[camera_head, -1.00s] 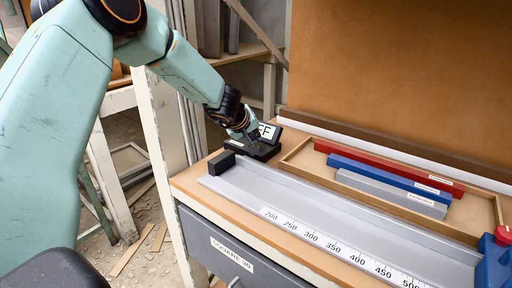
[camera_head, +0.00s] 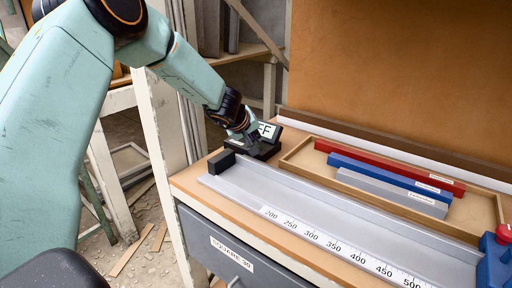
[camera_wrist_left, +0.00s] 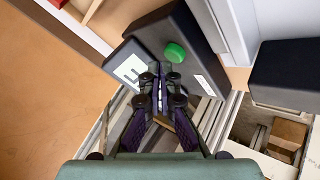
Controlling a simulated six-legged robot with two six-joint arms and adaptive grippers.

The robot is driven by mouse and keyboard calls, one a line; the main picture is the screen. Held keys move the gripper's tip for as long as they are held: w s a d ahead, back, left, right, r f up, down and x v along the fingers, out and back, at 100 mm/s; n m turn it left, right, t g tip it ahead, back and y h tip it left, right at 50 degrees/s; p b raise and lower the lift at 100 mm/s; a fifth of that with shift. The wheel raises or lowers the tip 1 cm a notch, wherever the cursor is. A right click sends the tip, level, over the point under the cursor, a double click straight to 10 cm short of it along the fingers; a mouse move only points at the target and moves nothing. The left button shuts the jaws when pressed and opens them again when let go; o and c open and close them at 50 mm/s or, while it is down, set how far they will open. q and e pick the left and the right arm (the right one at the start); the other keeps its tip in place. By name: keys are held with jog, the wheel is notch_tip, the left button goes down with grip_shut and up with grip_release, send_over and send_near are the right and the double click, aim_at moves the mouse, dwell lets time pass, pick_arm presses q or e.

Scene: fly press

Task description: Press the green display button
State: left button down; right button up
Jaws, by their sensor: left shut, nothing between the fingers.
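The display (camera_head: 267,134) is a dark box with a light screen, of which the letter F shows, at the back left of the bench. Its green button (camera_wrist_left: 174,52) is round and shows in the left wrist view, on the dark box beside the screen (camera_wrist_left: 131,70). My left gripper (camera_head: 247,135) is shut and empty, over the display box. In the left wrist view, its fingertips (camera_wrist_left: 161,68) are just below the button in the picture. I cannot tell whether they touch the box or the button. In the head view the gripper hides the button. My right gripper is not in view.
A grey channel with a ruler scale (camera_head: 330,238) runs along the bench front, with a black block (camera_head: 221,163) at its left end. A wooden tray (camera_head: 296,156) holds red (camera_head: 390,168), blue (camera_head: 372,172) and grey bars. A brown board stands behind.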

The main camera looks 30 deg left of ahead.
pick_arm(q)
jog(key=shift+f+b, duration=0.35)
jog(key=shift+f, duration=0.2)
dwell(0.6)
jog(key=shift+r+p, duration=0.9)
jog(key=shift+p, duration=0.05)
notch_tip(320, 180, up, 6)
jog(key=p, duration=0.6)
